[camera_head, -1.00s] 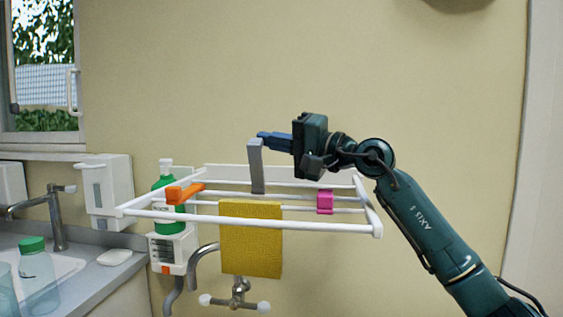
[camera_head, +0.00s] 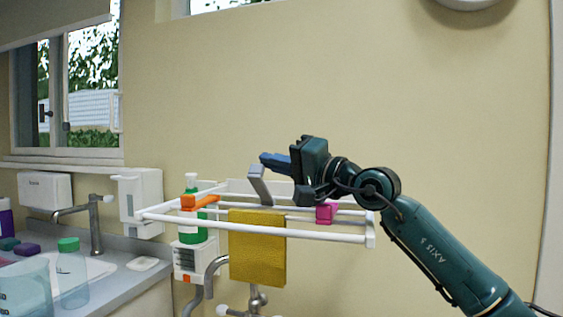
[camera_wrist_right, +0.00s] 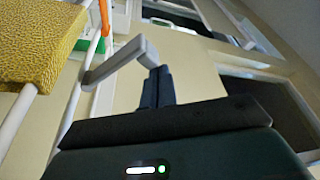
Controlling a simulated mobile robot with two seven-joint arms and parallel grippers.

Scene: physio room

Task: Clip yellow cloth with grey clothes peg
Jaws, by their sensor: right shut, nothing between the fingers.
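The yellow cloth (camera_head: 257,250) hangs over a front rail of the white drying rack (camera_head: 310,233). It also shows at upper left in the right wrist view (camera_wrist_right: 38,42). The grey clothes peg (camera_head: 260,186) stands up from a rail behind the cloth, leaning left at its top. In the right wrist view the peg (camera_wrist_right: 122,60) looks bent like an L, its lower end at a rail apart from the cloth. My right gripper (camera_head: 270,161) is shut and empty. Its blue fingertips (camera_wrist_right: 156,73) are close beside the peg's upper end; I cannot tell if they touch. My left gripper is out of view.
An orange peg (camera_head: 200,201) and a pink peg (camera_head: 326,212) sit on the rack. A green bottle (camera_head: 190,225) stands behind its left end. A sink counter with a tap (camera_head: 95,225) is at the left. The wall above the rack is clear.

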